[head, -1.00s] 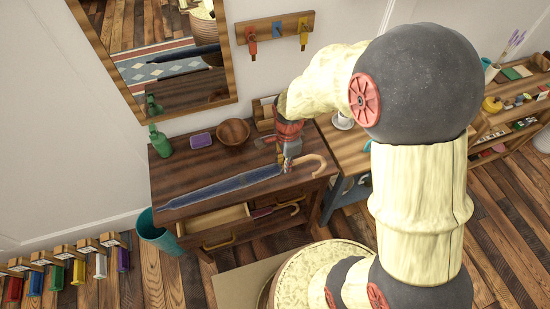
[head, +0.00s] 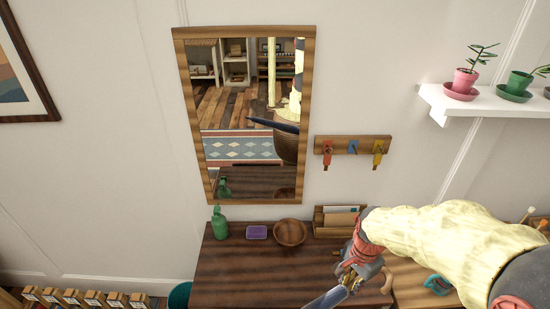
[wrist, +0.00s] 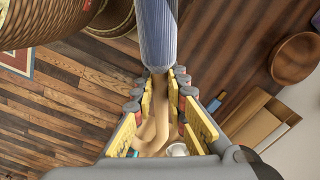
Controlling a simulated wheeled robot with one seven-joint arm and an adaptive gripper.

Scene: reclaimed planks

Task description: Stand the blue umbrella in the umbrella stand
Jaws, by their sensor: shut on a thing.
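My gripper (head: 350,281) is shut on the blue umbrella (head: 327,299) near its curved wooden handle (head: 388,281). In the wrist view the umbrella's folded blue cloth (wrist: 158,35) runs up from between the yellow-padded fingers (wrist: 160,88), and the hooked handle (wrist: 150,128) lies towards the palm. The umbrella's far end is cut off in both views. The mirror shows a dark umbrella shape, roughly level. A teal bin (head: 180,296) shows partly at the dresser's left; I cannot tell if it is the umbrella stand.
The brown dresser (head: 235,275) carries a green bottle (head: 220,224), purple box (head: 256,232), wooden bowl (head: 291,232) and letter holder (head: 340,220) along the back. A mirror (head: 188,130) and key rack (head: 352,145) hang above. Plank floor (wrist: 65,100) is open left in the wrist view.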

